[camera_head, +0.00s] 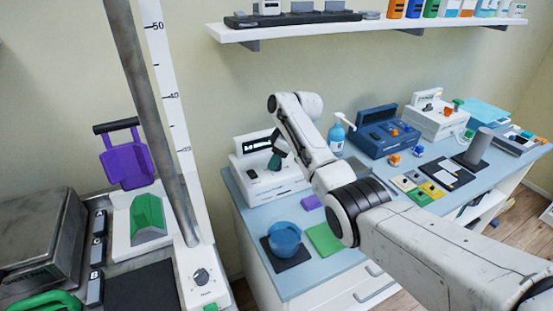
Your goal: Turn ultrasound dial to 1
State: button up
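A white device (287,184) with a dark display (257,143) stands at the left end of the blue-topped counter; I cannot read a label saying it is the ultrasound unit. A small dark knob-like part (252,174) shows on its front left. My arm reaches in from the lower right, and my gripper (275,160) is at the device's front, just below the display and right of that part. The gripper is small and partly hidden by my wrist. I cannot tell whether its fingers are open or touch anything. No dial number is legible.
Another white device (437,121) with knobs stands beyond a blue case (388,139). A grey pole (150,110) rises at left, near a panel dial (201,277). A shelf (340,27) hangs above.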

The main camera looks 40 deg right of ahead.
jog(key=c, duration=0.5)
